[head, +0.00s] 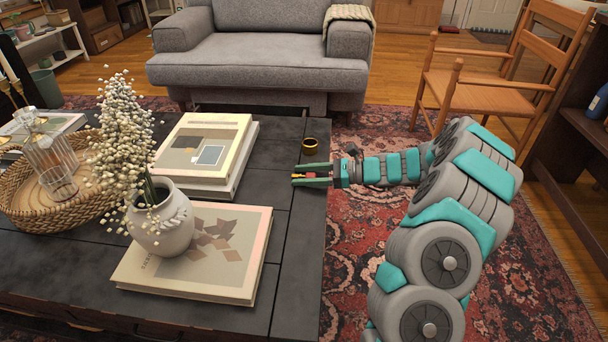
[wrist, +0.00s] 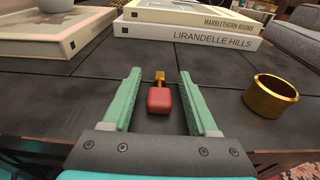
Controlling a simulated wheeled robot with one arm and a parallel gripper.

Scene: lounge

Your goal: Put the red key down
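The red key (wrist: 159,98) has a red head and a short gold shaft that points away from me. In the wrist view it appears to lie on the dark coffee table (wrist: 60,95), between the two green fingers of my gripper (wrist: 160,88). A clear gap shows on each side of the key, so the fingers are open and not touching it. In the head view my gripper (head: 311,174) is low over the table's right edge, and the key shows only as a small red and gold spot between the fingers.
A gold ring-shaped object (head: 310,144) stands close by, to the right of my gripper in the wrist view (wrist: 270,97). Stacked books (head: 245,165) lie beyond the fingers. A book with a white flower vase (head: 160,222) and a wicker tray (head: 30,215) are further left.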

